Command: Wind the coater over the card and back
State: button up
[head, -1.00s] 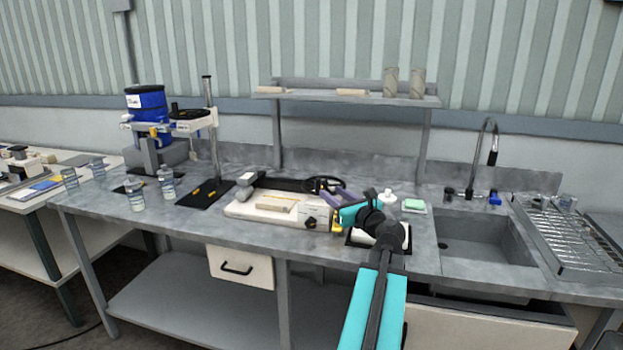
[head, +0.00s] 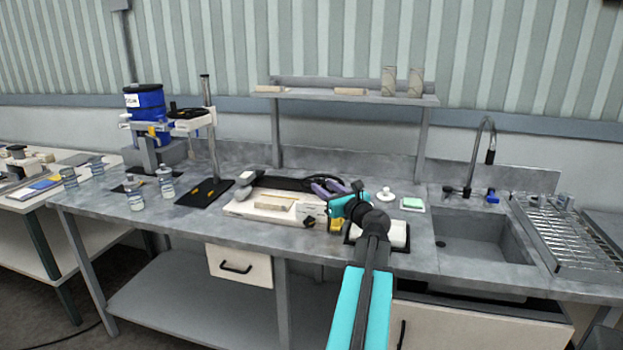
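The coater (head: 240,207) is a low white machine with a dark bar along its back, in the middle of the bench. A pale beige piece (head: 276,202) lies on its bed; I cannot tell whether this is the card. A black looped part (head: 328,180), perhaps the crank, shows at the coater's right end. My gripper (head: 322,188), with purple fingers, is at this loop and overlaps it in the picture. Whether the fingers touch or grip it is too small to tell. My wrist hides the coater's right end in part.
A dark tray with a white roll (head: 397,235), a white-capped item (head: 386,195) and a green sponge on a dish (head: 412,203) are right of my wrist. The sink (head: 484,236) is farther right. Bottles (head: 166,182) and a stand are left. A shelf (head: 345,98) spans behind.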

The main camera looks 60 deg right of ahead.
aim_at(322, 180)
jog(key=shift+p+x, duration=0.5)
jog(key=shift+x, duration=4)
grip_shut()
jog(key=shift+w+a, duration=0.1)
jog(key=shift+a, duration=0.15)
jog(key=shift+d, duration=0.2)
jog(key=shift+w+a, duration=0.1)
